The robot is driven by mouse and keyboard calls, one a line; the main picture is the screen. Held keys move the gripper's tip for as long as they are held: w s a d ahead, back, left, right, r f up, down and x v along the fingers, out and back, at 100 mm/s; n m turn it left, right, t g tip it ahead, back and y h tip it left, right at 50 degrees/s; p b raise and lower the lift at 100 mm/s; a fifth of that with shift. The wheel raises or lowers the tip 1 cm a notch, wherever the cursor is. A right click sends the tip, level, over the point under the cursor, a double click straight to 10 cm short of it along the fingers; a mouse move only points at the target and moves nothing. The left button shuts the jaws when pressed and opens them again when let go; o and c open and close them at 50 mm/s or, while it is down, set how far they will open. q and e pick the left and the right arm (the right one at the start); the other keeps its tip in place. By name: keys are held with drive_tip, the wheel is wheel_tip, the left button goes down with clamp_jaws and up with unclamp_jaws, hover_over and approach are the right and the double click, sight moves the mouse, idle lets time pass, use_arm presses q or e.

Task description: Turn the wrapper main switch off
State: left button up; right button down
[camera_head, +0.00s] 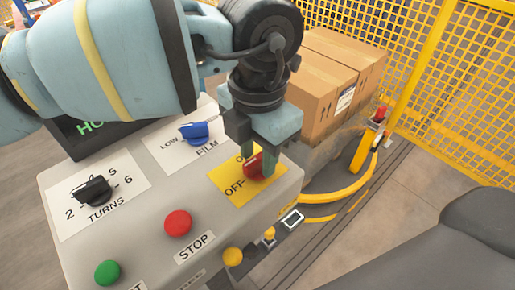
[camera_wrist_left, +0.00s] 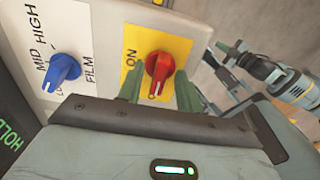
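The red main switch knob (camera_head: 254,165) sits on a yellow plate (camera_head: 229,186) marked ON and OFF, at the right end of the grey control panel. My left gripper (camera_head: 257,160) is over it, with one finger on each side of the knob. In the left wrist view the red knob (camera_wrist_left: 158,72) stands between the two greenish fingers of the left gripper (camera_wrist_left: 160,90), which look apart from it. A white mark shows on the knob's lower end there. ON is readable in that view; OFF is hidden. An arm with a dark end (camera_wrist_left: 235,60) shows small at the right.
The panel also carries a blue FILM knob (camera_head: 194,132), a black TURNS knob (camera_head: 92,190), a red STOP button (camera_head: 178,223) and a green button (camera_head: 107,272). Stacked cartons (camera_head: 322,85) and yellow mesh fencing (camera_head: 455,90) stand behind the panel.

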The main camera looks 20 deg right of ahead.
sight(258, 157)
use_arm(q)
wheel_tip(258, 157, up, 8)
drive_tip(key=shift+f, duration=0.1)
idle(0.4)
idle(0.4)
